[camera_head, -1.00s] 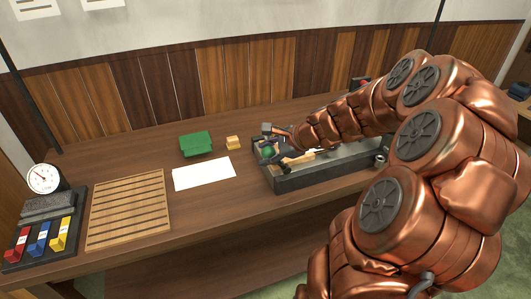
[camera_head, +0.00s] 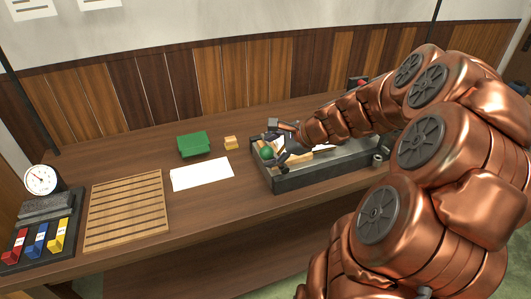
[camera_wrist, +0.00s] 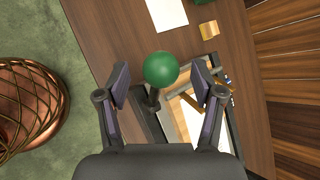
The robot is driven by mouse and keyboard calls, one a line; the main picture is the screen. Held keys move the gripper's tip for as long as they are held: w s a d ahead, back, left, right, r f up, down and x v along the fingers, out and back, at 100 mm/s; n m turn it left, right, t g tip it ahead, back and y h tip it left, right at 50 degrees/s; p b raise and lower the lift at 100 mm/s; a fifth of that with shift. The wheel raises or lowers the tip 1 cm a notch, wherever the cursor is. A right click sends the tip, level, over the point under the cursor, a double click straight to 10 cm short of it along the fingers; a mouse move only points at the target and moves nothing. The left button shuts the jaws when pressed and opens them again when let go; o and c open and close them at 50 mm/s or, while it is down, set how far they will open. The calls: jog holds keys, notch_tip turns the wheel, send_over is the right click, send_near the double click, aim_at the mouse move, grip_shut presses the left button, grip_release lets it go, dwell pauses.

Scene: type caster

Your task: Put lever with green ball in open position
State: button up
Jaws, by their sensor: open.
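The lever's green ball (camera_wrist: 160,69) shows large in the wrist view, between the two open fingers of my gripper (camera_wrist: 160,82) and apart from both. A dark stem (camera_wrist: 153,98) runs down from the ball to the dark machine tray (camera_wrist: 151,127). In the head view the green ball (camera_head: 267,152) sits at the left end of the dark tray (camera_head: 290,184). My gripper (camera_head: 277,142) is right at the ball there, and my arm hides part of the tray. I cannot tell the lever's exact angle.
White paper (camera_head: 201,174), a green block (camera_head: 194,144) and a small yellow-tan block (camera_head: 231,142) lie left of the tray. A slatted wooden rack (camera_head: 127,210), a gauge (camera_head: 41,179) and a holder with red, blue and yellow pieces (camera_head: 38,240) stand further left.

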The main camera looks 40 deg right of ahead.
jog(key=v, duration=0.9)
jog(key=shift+a, duration=0.2)
jog(key=s+a+f+n+g, duration=0.25)
jog(key=a+n, duration=0.35)
jog(key=a, duration=0.4)
jog(key=s+a+f+n+g, duration=0.2)
jog(key=s+a+n+g, duration=0.3)
jog(key=a, duration=0.4)
jog(key=s+a+f+n+g+h, duration=0.1)
jog(key=s+a+n, duration=0.1)
jog(key=s+n, duration=0.3)
jog(key=s+a+f+n+g+h, duration=0.2)
jog(key=s+n, duration=0.4)
jog(key=s, duration=0.1)
jog(key=shift+s+f+h, duration=0.2)
jog(key=shift+h, duration=0.1)
jog(key=shift+s+d+n, duration=0.2)
jog(key=shift+s+n, duration=0.25)
jog(key=shift+n, duration=0.05)
